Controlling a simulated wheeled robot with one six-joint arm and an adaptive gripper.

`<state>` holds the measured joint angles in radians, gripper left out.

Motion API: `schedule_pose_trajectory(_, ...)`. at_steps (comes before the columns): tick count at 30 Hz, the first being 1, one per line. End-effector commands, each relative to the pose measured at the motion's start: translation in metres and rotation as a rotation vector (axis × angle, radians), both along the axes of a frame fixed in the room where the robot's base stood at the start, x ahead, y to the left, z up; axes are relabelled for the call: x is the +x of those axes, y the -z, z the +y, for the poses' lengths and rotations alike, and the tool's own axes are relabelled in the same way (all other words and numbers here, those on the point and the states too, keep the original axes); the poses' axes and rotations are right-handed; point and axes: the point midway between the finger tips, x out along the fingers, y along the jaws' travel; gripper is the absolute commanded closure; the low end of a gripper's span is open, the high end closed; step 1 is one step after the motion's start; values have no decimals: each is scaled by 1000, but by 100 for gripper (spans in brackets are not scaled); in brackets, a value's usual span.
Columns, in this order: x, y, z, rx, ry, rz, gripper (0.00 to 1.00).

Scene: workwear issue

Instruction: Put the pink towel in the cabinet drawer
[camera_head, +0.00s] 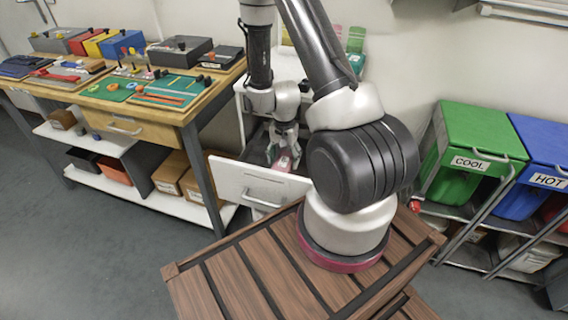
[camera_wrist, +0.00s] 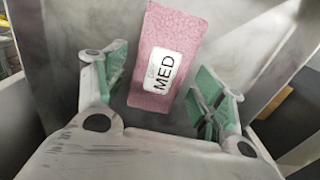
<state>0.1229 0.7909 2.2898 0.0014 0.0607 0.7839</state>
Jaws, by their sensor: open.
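The pink towel (camera_wrist: 166,58) carries a white label reading MED. It lies inside the open cabinet drawer, whose white front panel with a handle (camera_head: 262,188) shows in the head view. My gripper (camera_wrist: 166,92) is open, with its green-padded fingers on either side of the towel and apart from it. In the head view my gripper (camera_head: 284,152) points down into the drawer, and a small part of the towel (camera_head: 284,163) shows just below it. My arm hides the right part of the drawer and cabinet.
A workbench (camera_head: 180,117) with tool boxes and boards stands at the left. Green (camera_head: 470,135) and blue (camera_head: 545,150) bins marked COOL and HOT stand at the right. Green and pink items (camera_head: 355,40) sit behind my arm. Grey floor is clear at the front left.

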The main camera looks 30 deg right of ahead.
Motion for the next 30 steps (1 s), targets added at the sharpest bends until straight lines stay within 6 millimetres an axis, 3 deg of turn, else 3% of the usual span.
schedule_pose_trajectory(6,2,-52,0,-1,0,-6,31)
schedule_pose_trajectory(17,1,-100,1,-1,-15,-10,31)
schedule_pose_trajectory(19,2,-117,2,-4,-43,-23,31)
schedule_pose_trajectory(24,-3,-192,11,-17,-184,-89,31)
schedule_pose_trajectory(30,-35,-285,24,-46,-396,-172,31)
